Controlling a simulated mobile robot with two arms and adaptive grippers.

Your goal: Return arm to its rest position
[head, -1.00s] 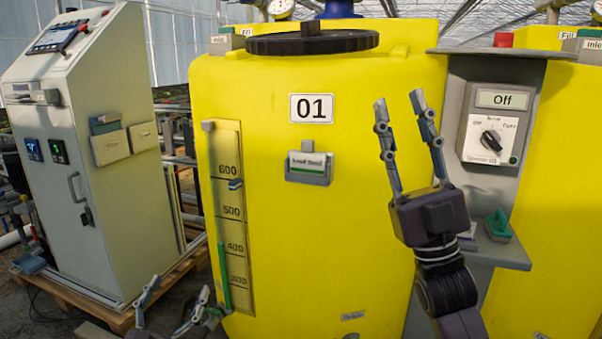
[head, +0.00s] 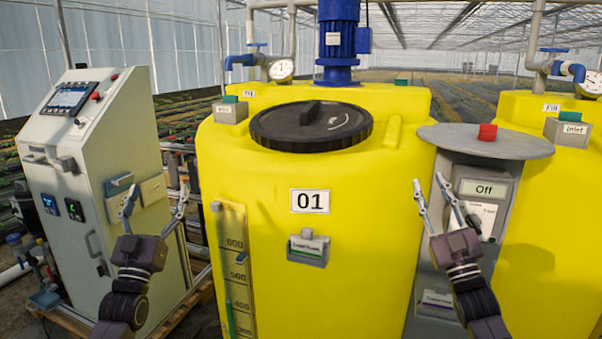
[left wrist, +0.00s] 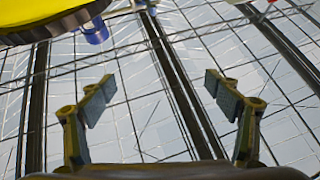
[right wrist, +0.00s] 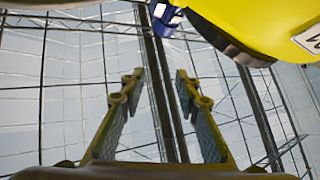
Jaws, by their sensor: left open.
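My left gripper (head: 154,202) is raised in front of the grey control cabinet, fingers pointing up and spread wide. In the left wrist view its fingers (left wrist: 158,88) are apart with nothing between them. My right gripper (head: 429,184) is raised in front of the grey panel between the yellow tanks, also pointing up. In the right wrist view its fingers (right wrist: 158,80) are closer together but apart and empty. The right gripper partly covers the switch box with the "Off" display (head: 484,189). Whether either gripper touches anything behind it is not clear, but both look free.
Yellow tank 01 (head: 300,265) with a black lid (head: 311,127) fills the middle. The grey cabinet (head: 75,170) stands left on a pallet. A grey round-edged shelf with a red button (head: 487,132) overhangs the panel. A second yellow tank (head: 560,210) is at right.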

